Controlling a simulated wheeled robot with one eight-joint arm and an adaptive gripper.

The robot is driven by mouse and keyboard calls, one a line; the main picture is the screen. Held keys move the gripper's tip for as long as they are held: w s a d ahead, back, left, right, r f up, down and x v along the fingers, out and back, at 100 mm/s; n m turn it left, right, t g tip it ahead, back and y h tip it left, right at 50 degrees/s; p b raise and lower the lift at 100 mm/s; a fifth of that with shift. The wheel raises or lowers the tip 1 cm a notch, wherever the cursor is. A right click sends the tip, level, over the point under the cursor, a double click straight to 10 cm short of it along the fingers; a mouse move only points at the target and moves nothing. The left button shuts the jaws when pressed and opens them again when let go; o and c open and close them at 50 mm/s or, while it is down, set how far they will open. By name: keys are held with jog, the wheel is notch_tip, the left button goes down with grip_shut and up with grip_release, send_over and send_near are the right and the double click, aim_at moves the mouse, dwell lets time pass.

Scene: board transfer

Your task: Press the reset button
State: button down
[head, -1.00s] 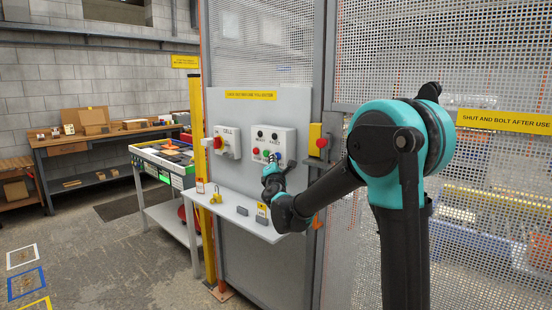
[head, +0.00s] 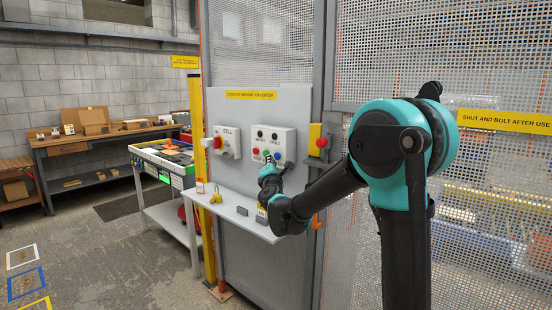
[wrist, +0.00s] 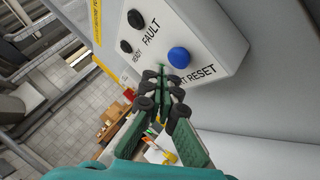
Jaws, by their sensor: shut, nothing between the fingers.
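The reset button is the round blue button (wrist: 179,57) on the white control box (head: 288,143), beside the word RESET in the wrist view. It also shows small and blue in the head view (head: 277,155). My gripper (wrist: 163,75) is shut and empty. Its fingertips are in front of the box's lower part, just left of and below the blue button in the wrist view. I see no contact with the blue button. The fingers hide part of the box face and its lettering. In the head view my gripper (head: 267,167) is just below the box.
Dark READY (wrist: 126,46) and FAULT (wrist: 135,18) lamps are on the same box. A red button (head: 256,151) is to the left. The CELL switch box (head: 228,142) is further left. A shelf (head: 232,222) with a yellow padlock (head: 216,197) juts out below.

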jog(key=s+a, duration=0.1)
jog(key=s, duration=0.1)
jog(key=s+a, duration=0.2)
dwell(0.6)
dwell(0.5)
